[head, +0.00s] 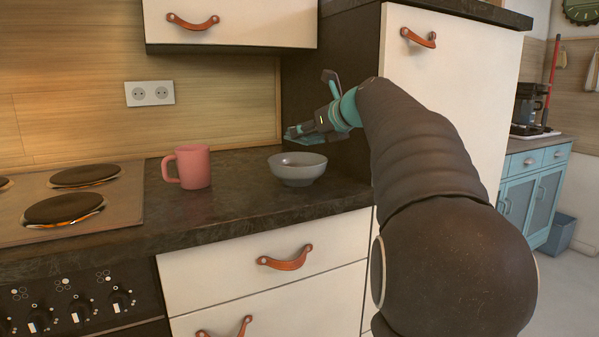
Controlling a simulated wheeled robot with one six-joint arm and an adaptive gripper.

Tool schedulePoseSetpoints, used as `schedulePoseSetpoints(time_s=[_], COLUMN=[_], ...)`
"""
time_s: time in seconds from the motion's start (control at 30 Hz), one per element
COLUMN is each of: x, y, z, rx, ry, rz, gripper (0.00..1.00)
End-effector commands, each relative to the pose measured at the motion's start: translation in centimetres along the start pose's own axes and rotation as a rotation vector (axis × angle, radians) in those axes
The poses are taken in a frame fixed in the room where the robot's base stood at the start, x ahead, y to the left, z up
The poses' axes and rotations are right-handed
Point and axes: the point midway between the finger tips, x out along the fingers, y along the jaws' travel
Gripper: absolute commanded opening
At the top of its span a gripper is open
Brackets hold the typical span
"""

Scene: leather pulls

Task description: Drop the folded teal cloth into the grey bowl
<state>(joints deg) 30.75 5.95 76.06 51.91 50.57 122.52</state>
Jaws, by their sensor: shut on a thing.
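The grey bowl (298,171) stands upright on the dark counter, right of the pink mug. My gripper (301,132) reaches in from the right and is above the bowl, toward its back side. It is shut on the folded teal cloth (291,132), of which only a small part shows at the fingertips. The cloth is held clear of the bowl's rim. The bowl's inside is only partly seen, and I cannot tell exactly how the cloth lines up with its opening.
A pink mug (192,167) stands left of the bowl. A stove with hotplates (70,200) is at the far left. A wall cabinet (235,22) hangs above, and a tall white cabinet (455,75) stands on the right. The counter (235,203) is bare between mug and bowl.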

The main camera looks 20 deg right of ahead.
Motion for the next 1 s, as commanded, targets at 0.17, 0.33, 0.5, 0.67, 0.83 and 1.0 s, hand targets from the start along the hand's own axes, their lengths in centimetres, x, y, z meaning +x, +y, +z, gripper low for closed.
schedulePoseSetpoints(time_s=[0.17, 0.33, 0.5, 0.67, 0.83, 1.0], x=[0.0, 0.0, 0.0, -0.8, -3.6, -7.1], y=[0.0, 0.0, 0.0, 0.0, 0.0, -0.1], z=[0.0, 0.0, 0.0, 0.0, 0.1, 0.1], rx=[0.000, 0.000, 0.000, 0.000, -0.001, 0.000], ry=[0.000, 0.000, 0.000, 0.000, -0.002, -0.001], rz=[0.000, 0.000, 0.001, -0.001, -0.003, -0.004], gripper=[0.79, 0.89, 0.89, 0.89, 0.89, 0.89])
